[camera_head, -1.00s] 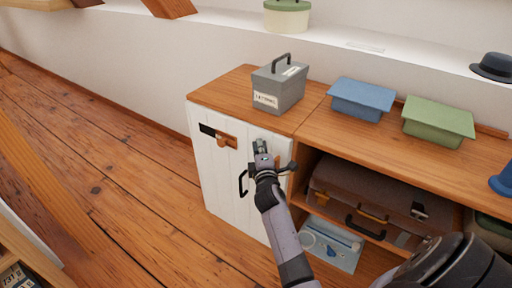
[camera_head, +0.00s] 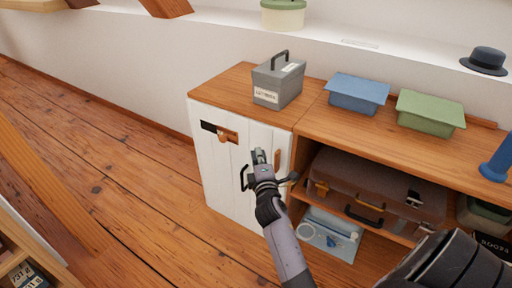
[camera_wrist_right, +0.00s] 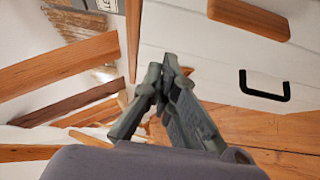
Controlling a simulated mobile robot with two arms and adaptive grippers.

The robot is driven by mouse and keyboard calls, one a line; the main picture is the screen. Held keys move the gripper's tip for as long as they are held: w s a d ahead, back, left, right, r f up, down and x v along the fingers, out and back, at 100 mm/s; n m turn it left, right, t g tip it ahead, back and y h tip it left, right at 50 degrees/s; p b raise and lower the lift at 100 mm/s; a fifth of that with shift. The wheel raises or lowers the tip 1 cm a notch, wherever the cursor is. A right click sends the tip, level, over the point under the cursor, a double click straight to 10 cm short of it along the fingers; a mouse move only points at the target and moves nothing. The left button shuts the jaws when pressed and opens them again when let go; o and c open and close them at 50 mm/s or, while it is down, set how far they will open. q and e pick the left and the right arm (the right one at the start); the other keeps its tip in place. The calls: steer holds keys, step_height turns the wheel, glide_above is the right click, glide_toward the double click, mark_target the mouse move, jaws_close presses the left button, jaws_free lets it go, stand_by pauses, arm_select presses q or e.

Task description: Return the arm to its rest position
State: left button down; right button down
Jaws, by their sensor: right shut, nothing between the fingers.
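My right gripper (camera_head: 258,157) is shut and empty in front of the white cabinet door (camera_head: 225,175), near its black handle (camera_head: 244,178). In the right wrist view, the fingertips (camera_wrist_right: 168,65) meet with nothing between them. The white door and its black handle (camera_wrist_right: 264,86) show beyond and to the right of the fingers there. My right arm (camera_head: 283,245) reaches up from the bottom right of the head view. My left gripper is not in view.
A grey box (camera_head: 278,80), a blue bin (camera_head: 357,93) and a green bin (camera_head: 430,113) stand on the wooden top. A brown suitcase (camera_head: 375,185) lies on the open shelf, with a light blue box (camera_head: 330,232) below. The wooden floor (camera_head: 110,150) at left is clear.

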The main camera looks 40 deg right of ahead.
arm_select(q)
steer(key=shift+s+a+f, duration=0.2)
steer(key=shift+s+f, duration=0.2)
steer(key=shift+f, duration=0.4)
arm_select(e)
steer(key=v, duration=0.6)
